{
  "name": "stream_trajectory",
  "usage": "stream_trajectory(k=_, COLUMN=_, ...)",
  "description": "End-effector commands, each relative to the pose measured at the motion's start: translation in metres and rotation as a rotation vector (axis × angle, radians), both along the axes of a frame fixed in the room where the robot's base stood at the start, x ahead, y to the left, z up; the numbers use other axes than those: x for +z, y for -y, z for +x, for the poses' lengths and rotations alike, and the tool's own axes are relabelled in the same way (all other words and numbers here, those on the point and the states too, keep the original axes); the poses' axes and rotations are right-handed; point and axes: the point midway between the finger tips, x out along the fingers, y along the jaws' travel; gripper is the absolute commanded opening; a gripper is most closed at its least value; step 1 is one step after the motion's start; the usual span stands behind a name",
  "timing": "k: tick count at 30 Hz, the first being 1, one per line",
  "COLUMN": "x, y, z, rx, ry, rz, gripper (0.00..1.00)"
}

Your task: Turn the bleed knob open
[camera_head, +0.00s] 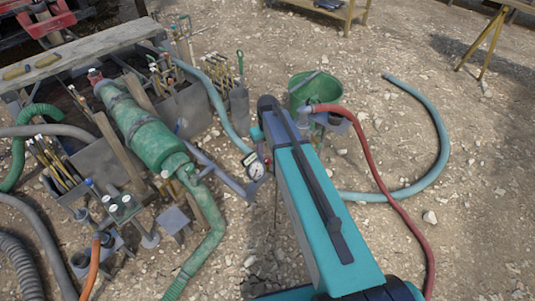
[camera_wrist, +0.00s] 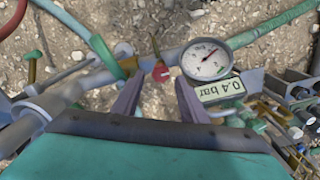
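The gauge also shows in the head view (camera_head: 256,171), left of my arm. My gripper (camera_wrist: 158,80) is open, with its two fingers apart. The knob appears between the fingertips in the wrist view; whether they touch it I cannot tell. In the head view my arm hides the gripper.
A grey pipe (camera_wrist: 85,84) runs behind the knob. In the head view a green cylinder (camera_head: 150,135), hoses and stake bins crowd the left. A green bucket (camera_head: 314,90) and a red hose (camera_head: 385,185) lie beyond and right of my arm.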

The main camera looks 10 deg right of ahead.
Motion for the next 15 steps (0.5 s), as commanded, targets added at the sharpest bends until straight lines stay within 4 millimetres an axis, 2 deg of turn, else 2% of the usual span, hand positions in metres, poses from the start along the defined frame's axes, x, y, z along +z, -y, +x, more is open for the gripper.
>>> stream_trajectory(k=1, x=0.010, y=-0.002, z=-0.002, rx=0.001, ry=-0.003, rz=0.005, gripper=0.43)
stream_trajectory(k=3, x=0.017, y=-0.002, z=-0.001, rx=0.001, ry=-0.002, rz=0.004, gripper=0.43)
stream_trajectory(k=15, x=0.052, y=0.000, z=0.001, rx=0.000, ry=0.005, rz=0.001, gripper=0.43)
